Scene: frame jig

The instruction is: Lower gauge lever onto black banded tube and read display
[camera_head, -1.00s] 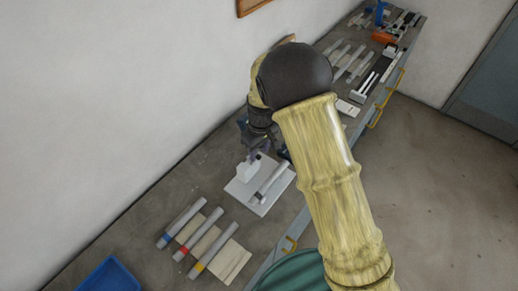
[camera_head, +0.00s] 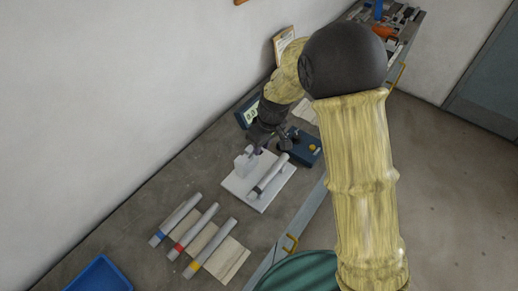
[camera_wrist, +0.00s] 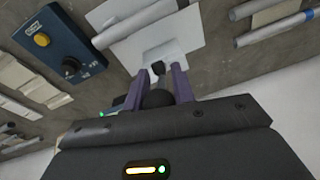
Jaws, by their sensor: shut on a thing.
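The gauge is a white plate (camera_head: 240,187) with a white upright block (camera_head: 243,161) at its left rear. A grey tube (camera_head: 271,172) with a black band near its lower end lies across the plate. The plate (camera_wrist: 192,38) and tube (camera_wrist: 135,22) also show in the wrist view. My gripper (camera_head: 259,146) is low over the back of the plate. In the wrist view its two purple fingers (camera_wrist: 157,76) are closed around a dark round knob, seemingly the lever's. The lever arm is mostly hidden. A dark display (camera_head: 250,112) with pale digits stands behind; its reading is too small to tell.
A blue box (camera_head: 303,150) with a yellow button stands right of the gauge. Tubes with blue, red and yellow bands (camera_head: 204,229) lie on a rack in front. A blue tray (camera_head: 100,276) is at the lower left. The wall runs close behind the bench.

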